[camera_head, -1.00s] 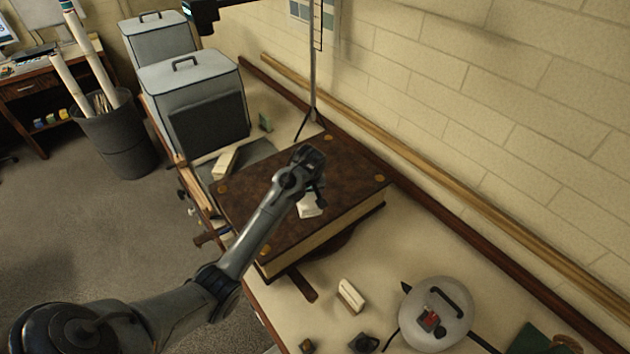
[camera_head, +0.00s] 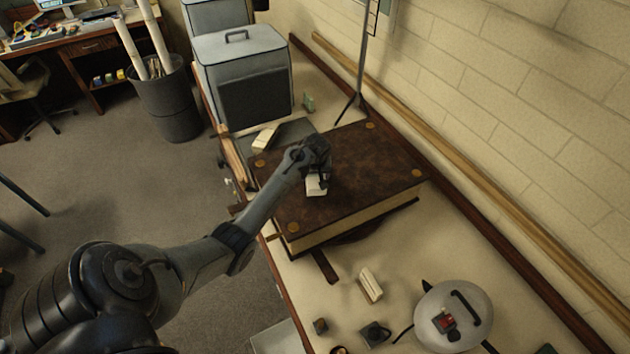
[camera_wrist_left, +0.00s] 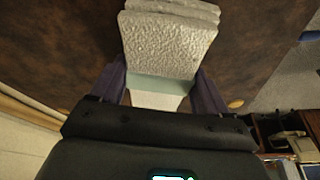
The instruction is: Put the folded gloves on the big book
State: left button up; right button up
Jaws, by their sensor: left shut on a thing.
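The big book (camera_head: 375,172) is a thick brown volume with brass corner studs, lying flat on the bench; its cover (camera_wrist_left: 70,50) fills the back of the left wrist view. My left gripper (camera_head: 318,181) is over the book's cover, towards its left side. It is shut on the folded gloves (camera_head: 316,187), a small whitish bundle. In the left wrist view the gloves (camera_wrist_left: 168,42) are a pale, textured, layered stack between the two fingers (camera_wrist_left: 163,88). I cannot tell whether the gloves touch the cover. My right gripper is not in view.
Grey lidded bins (camera_head: 243,80) stand beyond the book. A thin stand (camera_head: 362,70) rises behind it by the wall. A pale block (camera_head: 370,285) and a round grey lidded device (camera_head: 470,305) are on the bench at the near right. Most of the book's cover is bare.

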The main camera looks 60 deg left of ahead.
aim_at(315, 181)
pick_arm(q)
jog(key=shift+f, duration=1.75)
jog(key=shift+f, duration=0.1)
jog(key=o, duration=1)
